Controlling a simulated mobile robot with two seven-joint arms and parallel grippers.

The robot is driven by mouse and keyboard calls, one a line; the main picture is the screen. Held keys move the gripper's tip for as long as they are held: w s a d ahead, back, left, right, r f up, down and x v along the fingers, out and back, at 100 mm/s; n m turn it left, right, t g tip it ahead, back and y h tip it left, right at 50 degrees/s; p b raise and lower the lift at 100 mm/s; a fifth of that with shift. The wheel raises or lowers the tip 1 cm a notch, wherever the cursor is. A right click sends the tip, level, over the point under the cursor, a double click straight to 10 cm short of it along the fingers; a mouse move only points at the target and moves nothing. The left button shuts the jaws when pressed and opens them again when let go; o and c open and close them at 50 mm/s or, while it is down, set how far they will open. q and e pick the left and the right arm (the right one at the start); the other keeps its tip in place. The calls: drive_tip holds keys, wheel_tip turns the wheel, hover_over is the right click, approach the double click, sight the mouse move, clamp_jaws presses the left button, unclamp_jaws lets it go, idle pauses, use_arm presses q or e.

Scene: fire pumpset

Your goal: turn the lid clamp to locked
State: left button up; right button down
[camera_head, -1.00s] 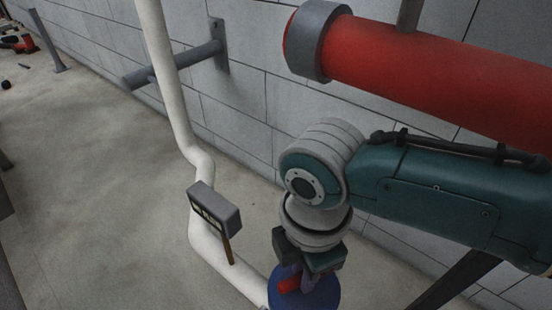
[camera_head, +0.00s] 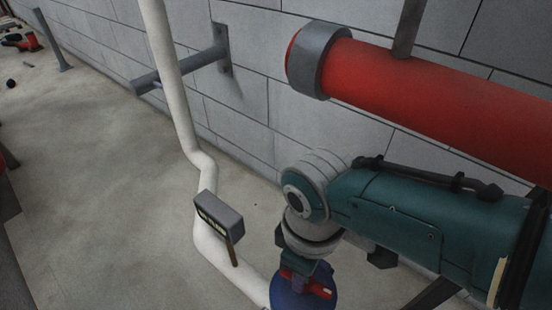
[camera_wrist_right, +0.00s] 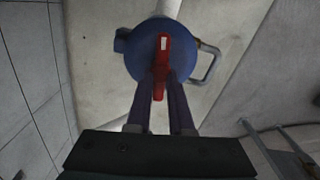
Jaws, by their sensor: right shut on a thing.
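The lid clamp is a red bar, seen in the wrist view (camera_wrist_right: 163,45) lying across a round blue lid (camera_wrist_right: 138,66). In the head view the clamp (camera_head: 319,288) shows as a red strip on the blue lid (camera_head: 290,300) at the bottom edge, which cuts off part of the lid. My right gripper (camera_wrist_right: 160,84) is shut on the clamp's near end, one finger on each side of it. In the head view my right gripper (camera_head: 304,280) is at the lid, its fingers partly hidden by the wrist. My left gripper is out of view.
A white pipe (camera_head: 178,95) with a small grey sign box (camera_head: 219,214) stands left of my right arm. A thick red pipe (camera_head: 430,88) runs above the arm along the grey block wall (camera_head: 270,120). A grey bracket (camera_head: 185,66) juts from the wall. Open floor (camera_head: 100,180) lies left.

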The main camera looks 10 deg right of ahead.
drive_tip(key=shift+m, duration=0.9)
drive_tip(key=c, duration=0.8)
unclamp_jaws()
wheel_tip(320, 180, up, 10)
drive_tip(key=p, duration=0.7)
drive_tip(key=shift+p, duration=0.3)
